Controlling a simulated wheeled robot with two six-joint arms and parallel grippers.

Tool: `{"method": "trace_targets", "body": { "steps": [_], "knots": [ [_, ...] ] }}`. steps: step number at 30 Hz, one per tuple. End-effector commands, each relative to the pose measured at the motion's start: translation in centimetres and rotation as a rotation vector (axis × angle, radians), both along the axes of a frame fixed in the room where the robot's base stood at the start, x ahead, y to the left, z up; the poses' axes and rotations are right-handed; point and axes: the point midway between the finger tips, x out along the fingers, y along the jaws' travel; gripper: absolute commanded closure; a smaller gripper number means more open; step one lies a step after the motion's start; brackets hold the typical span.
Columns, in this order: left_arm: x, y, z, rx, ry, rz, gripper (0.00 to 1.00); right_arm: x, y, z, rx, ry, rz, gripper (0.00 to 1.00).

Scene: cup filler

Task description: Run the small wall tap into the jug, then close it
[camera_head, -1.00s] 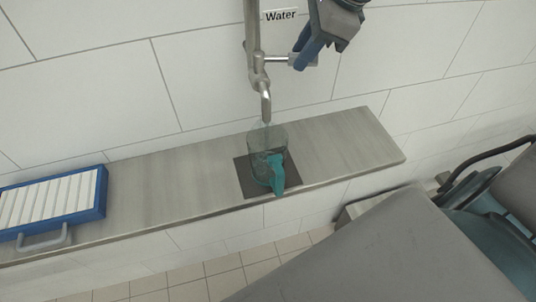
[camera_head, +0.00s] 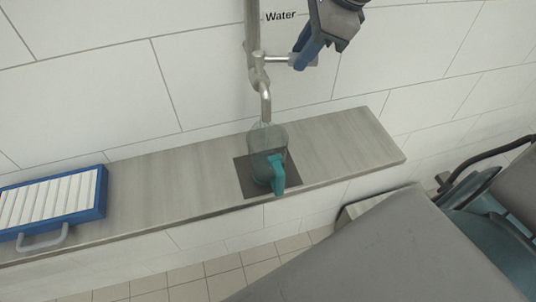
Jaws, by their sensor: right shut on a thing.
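The wall tap (camera_head: 257,68) comes down the tiled wall, with its spout pointing down over the jug. The clear jug (camera_head: 264,138) has a teal handle (camera_head: 277,174) facing the front. It stands upright on a dark square mat (camera_head: 286,190) on the shelf, under the spout. The jug looks greyish inside, but its water level is hard to read. I cannot tell whether water runs from the spout. My right gripper (camera_head: 302,61) is shut on the tap's small side lever (camera_head: 277,58); its fingers hide the lever's end. My left gripper is out of view.
The grey shelf (camera_head: 170,185) runs along the wall, with free room on both sides of the mat. A blue-framed rack with white slats (camera_head: 52,204) lies at its left end. A "Water" label (camera_head: 281,15) is on the wall beside the pipe.

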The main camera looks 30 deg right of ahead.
Motion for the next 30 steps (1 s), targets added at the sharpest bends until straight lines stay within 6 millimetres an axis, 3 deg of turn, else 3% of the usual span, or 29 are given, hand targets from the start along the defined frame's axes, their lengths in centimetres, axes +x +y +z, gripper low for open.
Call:
{"method": "trace_targets", "body": {
  "steps": [10, 24, 30],
  "knots": [
    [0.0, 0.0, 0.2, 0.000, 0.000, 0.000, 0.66, 0.0, 0.0, 0.0, 0.001, 0.001, 0.005, 1.00],
    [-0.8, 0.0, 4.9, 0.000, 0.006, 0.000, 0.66, 1.6, -0.7, 0.5, 0.002, 0.004, 0.233, 1.00],
    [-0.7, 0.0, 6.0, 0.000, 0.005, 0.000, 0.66, 2.0, -1.0, 0.2, 0.002, 0.001, 0.293, 1.00]
  ]
}}
